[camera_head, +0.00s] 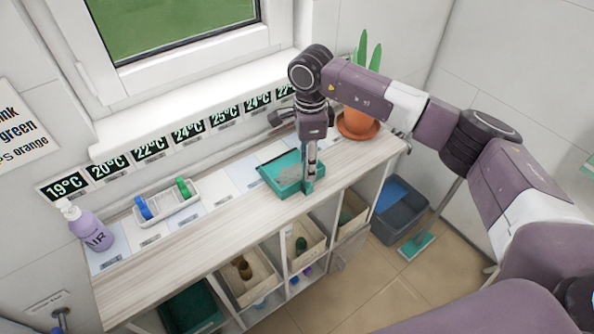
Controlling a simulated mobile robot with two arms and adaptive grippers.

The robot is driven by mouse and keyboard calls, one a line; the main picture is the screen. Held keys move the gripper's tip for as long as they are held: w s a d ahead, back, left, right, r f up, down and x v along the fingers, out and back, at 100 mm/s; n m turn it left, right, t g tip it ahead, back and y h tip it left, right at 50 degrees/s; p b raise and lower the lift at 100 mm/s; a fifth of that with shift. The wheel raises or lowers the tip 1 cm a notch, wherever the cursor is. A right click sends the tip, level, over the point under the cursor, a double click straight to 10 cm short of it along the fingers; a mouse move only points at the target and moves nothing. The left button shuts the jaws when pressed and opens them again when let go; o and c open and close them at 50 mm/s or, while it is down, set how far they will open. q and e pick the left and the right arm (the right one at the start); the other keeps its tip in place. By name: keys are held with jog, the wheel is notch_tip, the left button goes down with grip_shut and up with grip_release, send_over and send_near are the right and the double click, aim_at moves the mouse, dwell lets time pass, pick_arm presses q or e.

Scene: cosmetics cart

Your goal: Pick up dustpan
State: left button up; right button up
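The teal dustpan (279,178) is on the right part of the wooden cabinet top, its open pan facing up. My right gripper (310,172) points straight down at the dustpan's right side. Its fingers overlap the dustpan's teal edge near the front of the cabinet top. The fingers line up in this view, so I cannot tell whether they are shut on it. My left gripper is not in view.
A potted plant (357,124) stands at the cabinet's far right end, close to my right arm. A grey tray (168,208) with blue and green items and a purple pump bottle (89,229) stand to the left. A grey bin (399,218) is on the floor.

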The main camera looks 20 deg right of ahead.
jog(key=shift+s+f+p, duration=0.15)
jog(key=shift+f+p, duration=0.45)
jog(key=shift+f, duration=1.2)
grip_shut()
